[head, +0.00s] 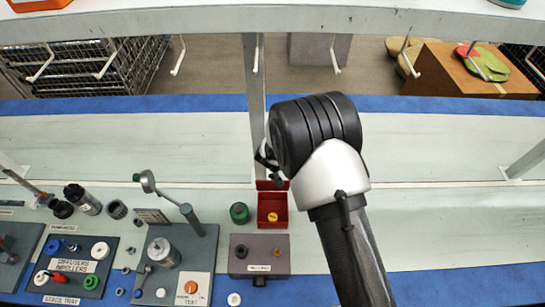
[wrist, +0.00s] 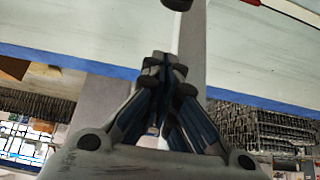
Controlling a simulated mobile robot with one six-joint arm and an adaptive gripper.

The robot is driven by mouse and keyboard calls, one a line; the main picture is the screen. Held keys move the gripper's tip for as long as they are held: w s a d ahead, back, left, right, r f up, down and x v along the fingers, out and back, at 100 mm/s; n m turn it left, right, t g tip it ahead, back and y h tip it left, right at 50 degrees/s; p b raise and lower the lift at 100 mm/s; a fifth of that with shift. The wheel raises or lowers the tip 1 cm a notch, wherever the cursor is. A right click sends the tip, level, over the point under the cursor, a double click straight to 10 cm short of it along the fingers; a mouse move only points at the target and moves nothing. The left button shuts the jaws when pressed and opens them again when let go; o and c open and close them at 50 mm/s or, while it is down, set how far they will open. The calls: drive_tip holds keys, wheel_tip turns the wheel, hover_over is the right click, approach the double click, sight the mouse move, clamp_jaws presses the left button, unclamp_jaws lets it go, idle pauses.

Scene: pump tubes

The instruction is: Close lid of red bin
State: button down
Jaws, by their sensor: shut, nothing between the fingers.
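The red bin (head: 272,221) stands on the bench near the middle in the head view, with a yellow piece (head: 272,216) inside. Its lid (head: 265,185) is open and stands up at the bin's far edge. My gripper (head: 274,178) shows beside the black wrist joint, at or just behind the lid's top in the picture; whether it touches the lid I cannot tell. In the wrist view, my gripper (wrist: 164,62) has its fingers together and holds nothing. A thin red edge (wrist: 292,10) shows at the top right there, possibly part of the bin or lid.
A green knob (head: 239,212) is left of the bin, and a grey box (head: 259,254) is in front. A stand with a lever (head: 185,243) and trays of parts fill the left. A metal post (head: 255,120) rises behind the gripper. The bench right of my arm is clear.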

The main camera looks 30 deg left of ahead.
drive_tip(key=shift+s+d+f+b, duration=0.15)
drive_tip(key=shift+s+f+b, duration=0.15)
drive_tip(key=shift+f+b, duration=0.3)
drive_tip(key=shift+s+d+f+b, duration=0.2)
drive_tip(key=shift+s+f+b, duration=0.1)
drive_tip(key=shift+f+b, duration=0.25)
drive_tip(key=shift+s+d+f+b, duration=0.15)
drive_tip(key=shift+s+f+b, duration=0.15)
drive_tip(key=shift+f+b, duration=0.3)
drive_tip(key=shift+s+f, duration=0.1)
